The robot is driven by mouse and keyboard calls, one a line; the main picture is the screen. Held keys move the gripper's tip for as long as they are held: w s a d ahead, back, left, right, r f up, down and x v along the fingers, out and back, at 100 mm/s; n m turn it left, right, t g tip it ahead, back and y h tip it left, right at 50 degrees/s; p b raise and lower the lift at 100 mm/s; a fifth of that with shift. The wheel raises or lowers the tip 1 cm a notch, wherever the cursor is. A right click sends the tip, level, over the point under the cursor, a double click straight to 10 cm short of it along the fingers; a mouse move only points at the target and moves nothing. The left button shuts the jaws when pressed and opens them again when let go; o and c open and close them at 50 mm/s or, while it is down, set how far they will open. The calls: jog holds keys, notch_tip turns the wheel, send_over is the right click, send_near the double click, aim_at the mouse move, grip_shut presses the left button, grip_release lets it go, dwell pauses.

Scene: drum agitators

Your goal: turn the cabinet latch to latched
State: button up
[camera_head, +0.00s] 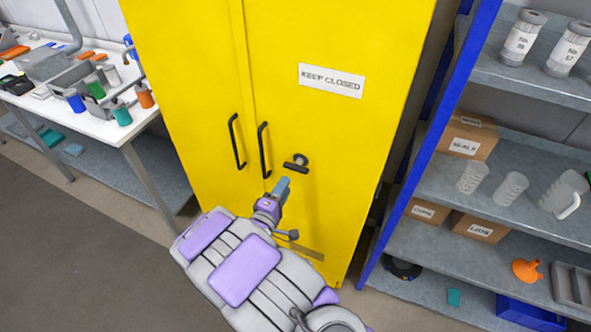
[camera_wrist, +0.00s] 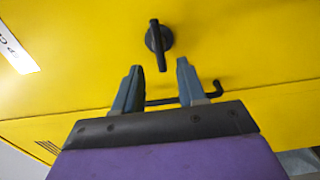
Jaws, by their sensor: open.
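The yellow cabinet (camera_head: 330,140) stands ahead with both doors closed. Its dark latch (camera_head: 297,163) is on the right door, right of the handles. In the wrist view the latch (camera_wrist: 158,42) is a black bar on a round base, just beyond the fingertips. My gripper (camera_head: 283,184) is just below the latch in the head view. In the wrist view my gripper (camera_wrist: 158,68) has its two blue-grey fingers apart with nothing between them. The bar's lower end reaches toward the gap between the fingertips; I cannot tell whether they touch.
Two black handles (camera_head: 265,150) (camera_head: 236,141) flank the door seam. A "KEEP CLOSED" sign (camera_head: 331,81) is above the latch. A blue-framed shelf (camera_head: 418,150) stands close on the right, and a white workbench (camera_head: 130,128) on the left. Grey floor (camera_head: 80,225) is clear at left.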

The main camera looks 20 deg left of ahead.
aim_at(296, 166)
jog(key=w, duration=0.3)
jog(key=w+b, duration=0.1)
jog(key=w, duration=0.5)
jog(key=shift+w+d, duration=0.15)
jog(key=shift+d, duration=0.15)
grip_shut()
